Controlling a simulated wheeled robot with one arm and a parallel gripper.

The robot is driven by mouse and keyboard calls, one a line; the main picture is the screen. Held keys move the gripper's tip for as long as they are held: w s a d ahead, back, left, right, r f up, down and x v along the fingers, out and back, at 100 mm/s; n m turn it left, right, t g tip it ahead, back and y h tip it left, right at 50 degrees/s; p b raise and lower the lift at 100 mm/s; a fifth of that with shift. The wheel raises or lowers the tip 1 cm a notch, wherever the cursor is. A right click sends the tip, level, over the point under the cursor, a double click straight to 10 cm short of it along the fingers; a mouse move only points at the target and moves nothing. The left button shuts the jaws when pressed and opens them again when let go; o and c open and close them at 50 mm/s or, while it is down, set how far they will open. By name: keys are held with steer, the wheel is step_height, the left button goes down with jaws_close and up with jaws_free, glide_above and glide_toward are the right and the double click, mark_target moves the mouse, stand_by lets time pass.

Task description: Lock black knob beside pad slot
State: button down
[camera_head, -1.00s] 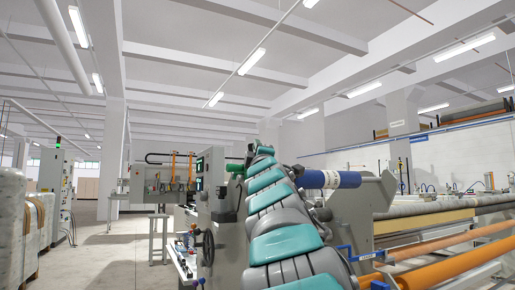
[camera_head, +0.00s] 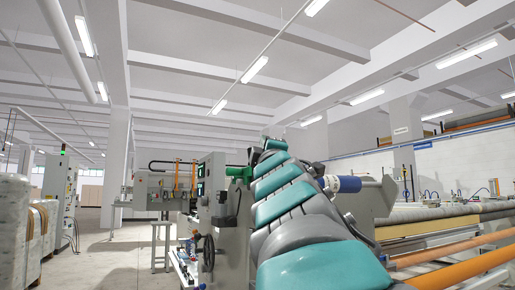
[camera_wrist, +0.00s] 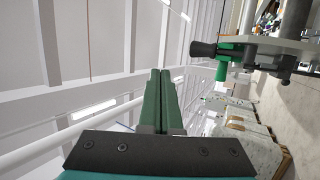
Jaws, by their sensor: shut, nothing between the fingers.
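In the wrist view, a black knob (camera_wrist: 203,49) sticks out from a green fitting (camera_wrist: 233,52) on a grey machine part in the upper right. A short green cylinder hangs just beside it. My gripper (camera_wrist: 160,72) has its two dark green fingers closed together, with nothing between them. It is left of the knob in the picture and apart from it. I cannot make out the pad slot. In the head view, my teal and grey arm reaches toward the grey machine (camera_head: 233,232) and hides part of it.
A black handwheel (camera_head: 208,252) is on the machine's left side. A blue roll (camera_head: 345,184) lies behind my arm. Orange rollers (camera_head: 455,270) run along the right. Wrapped bales (camera_head: 14,225) stand at the left, with clear floor (camera_head: 110,262) between them and the machine.

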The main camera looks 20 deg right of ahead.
steer(key=shift+s+a+f, duration=0.1)
steer(key=shift+s, duration=0.5)
